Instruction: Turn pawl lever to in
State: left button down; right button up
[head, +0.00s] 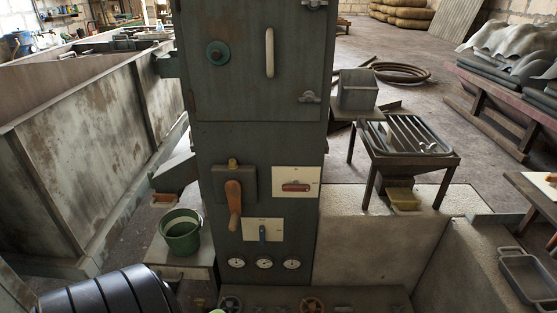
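A dark green control cabinet (262,160) stands upright in the middle. On its front are a large lever with an orange-brown handle (234,200), hanging down and slightly tilted, a red handle (295,187) lying level on a white plate, and a small blue lever (262,233) pointing down on another white plate. The plate lettering is too small to read, so I cannot tell which one is the pawl lever. Neither of my grippers is in view, and nothing touches the levers.
Gauges (264,263) and handwheels (313,305) sit low on the cabinet. A green bucket (181,232) stands at its left, near a long rusty trough (85,145). A slatted metal stand (405,137) is at the right. A black ribbed shape fills the lower left corner.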

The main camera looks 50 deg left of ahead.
aim_at(295, 186)
jog(key=u, duration=1.35)
